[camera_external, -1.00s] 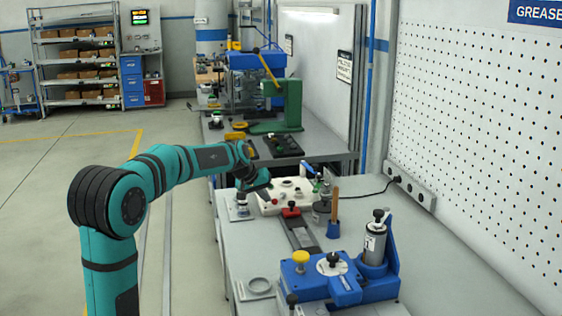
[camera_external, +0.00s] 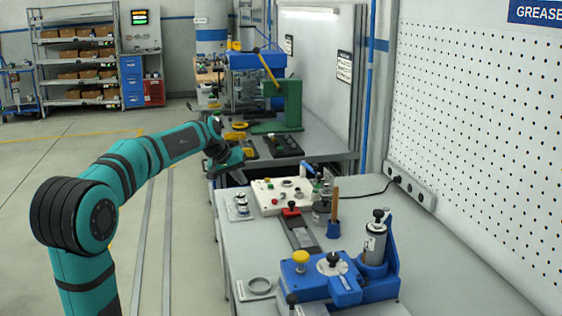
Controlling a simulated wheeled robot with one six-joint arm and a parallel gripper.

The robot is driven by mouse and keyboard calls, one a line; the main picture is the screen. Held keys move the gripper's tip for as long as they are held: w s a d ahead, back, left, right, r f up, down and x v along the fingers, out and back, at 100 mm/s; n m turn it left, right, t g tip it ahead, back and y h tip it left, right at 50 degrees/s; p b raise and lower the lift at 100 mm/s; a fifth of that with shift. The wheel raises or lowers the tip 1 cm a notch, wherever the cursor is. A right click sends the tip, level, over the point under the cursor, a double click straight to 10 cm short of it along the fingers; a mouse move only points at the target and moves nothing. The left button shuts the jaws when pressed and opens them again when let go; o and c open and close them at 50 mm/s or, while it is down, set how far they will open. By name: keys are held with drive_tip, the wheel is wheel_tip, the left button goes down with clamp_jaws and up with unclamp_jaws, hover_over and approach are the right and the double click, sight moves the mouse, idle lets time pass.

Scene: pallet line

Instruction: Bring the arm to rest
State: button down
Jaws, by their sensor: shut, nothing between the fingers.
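My teal and black arm reaches up and to the right from the lower left of the external view. My gripper (camera_external: 213,174) is at the arm's far end, near the left edge of the far part of the benches. It is small and dark there, shut, with nothing held. It is apart from the small metal part on a plate (camera_external: 240,207) at the near bench's left edge. The white control box (camera_external: 283,192) with coloured buttons stands to the right of that part.
The grey bench (camera_external: 380,240) carries a blue fixture (camera_external: 330,278), a ring on a plate (camera_external: 260,285) and a wooden-handled brush in a blue cup (camera_external: 334,228). A green press (camera_external: 290,105) stands on the far bench. The floor left of the arm is clear.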

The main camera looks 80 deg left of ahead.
drive_tip(key=w+d+r+m+t+y, duration=0.1)
drive_tip(key=w+d+r+m+t, duration=0.2)
drive_tip(key=d, duration=1.3)
drive_tip(key=w+d+r+m+t+y, duration=0.1)
drive_tip(key=w+d+r+m, duration=0.3)
drive_tip(key=d, duration=1.2)
drive_tip(key=s+d+r+m+t+h, duration=0.1)
drive_tip(key=s+d, duration=0.5)
drive_tip(key=d, duration=0.7)
drive_tip(key=s+d+r+m+t+h, duration=0.1)
drive_tip(key=s+d+m+t+h, duration=0.2)
drive_tip(key=d, duration=1)
drive_tip(key=s+m+t, duration=0.3)
drive_tip(key=shift+r+h, duration=0.15)
drive_tip(key=shift+h, duration=0.25)
drive_tip(key=shift+a, duration=0.1)
